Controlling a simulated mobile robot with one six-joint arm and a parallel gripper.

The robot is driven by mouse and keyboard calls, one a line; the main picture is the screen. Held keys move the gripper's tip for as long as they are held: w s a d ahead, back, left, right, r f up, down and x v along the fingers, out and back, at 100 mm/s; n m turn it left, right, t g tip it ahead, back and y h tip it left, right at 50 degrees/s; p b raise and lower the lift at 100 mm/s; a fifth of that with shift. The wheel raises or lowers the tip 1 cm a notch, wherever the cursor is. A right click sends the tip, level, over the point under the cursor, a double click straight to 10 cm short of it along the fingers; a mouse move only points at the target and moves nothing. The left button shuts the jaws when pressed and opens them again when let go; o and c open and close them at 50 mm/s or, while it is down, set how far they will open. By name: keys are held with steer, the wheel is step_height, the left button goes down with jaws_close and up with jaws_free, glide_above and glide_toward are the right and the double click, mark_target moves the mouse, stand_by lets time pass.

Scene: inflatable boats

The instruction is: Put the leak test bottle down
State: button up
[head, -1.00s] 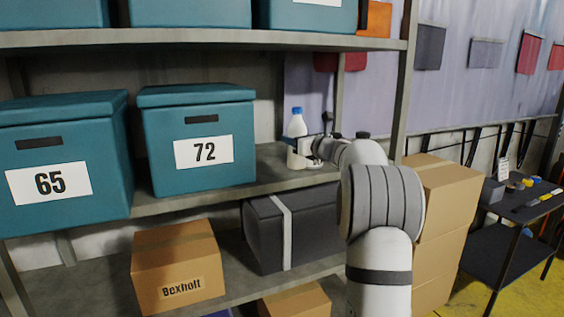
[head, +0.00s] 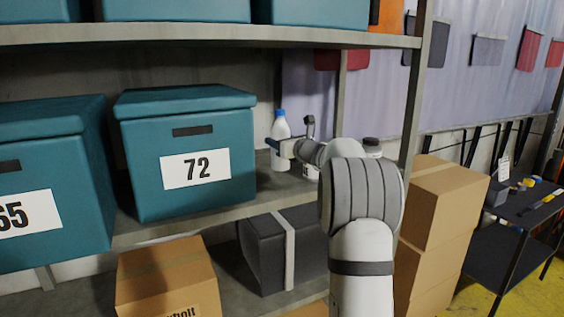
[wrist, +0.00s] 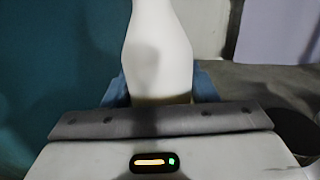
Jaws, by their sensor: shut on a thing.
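The leak test bottle (head: 281,126) is white with a blue cap. It is upright on the right part of the middle shelf, just right of the teal box marked 72. My gripper (head: 276,146) is shut on it around its body. In the wrist view the bottle (wrist: 158,50) rises between the two blue fingers (wrist: 160,92). I cannot tell whether its base touches the shelf or hangs just above it.
The teal box marked 72 (head: 185,150) stands close to the left of the bottle. A dark-lidded container (head: 372,147) shows behind my arm on the right. The shelf's upright post (head: 414,95) is further right. Cartons (head: 440,205) are stacked beside the rack.

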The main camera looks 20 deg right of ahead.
steer(key=shift+w+d+f, duration=0.1)
steer(key=shift+d+f, duration=0.2)
steer(key=shift+f, duration=0.55)
steer(key=shift+s+f+p, duration=0.2)
steer(key=shift+f+p, duration=0.1)
steer(key=shift+f, duration=0.8)
steer(key=shift+d+f, duration=0.15)
steer(key=shift+f, duration=0.4)
steer(key=o, duration=0.8)
steer(key=shift+f, duration=0.2)
steer(key=o, duration=0.5)
steer(key=shift+r, duration=0.1)
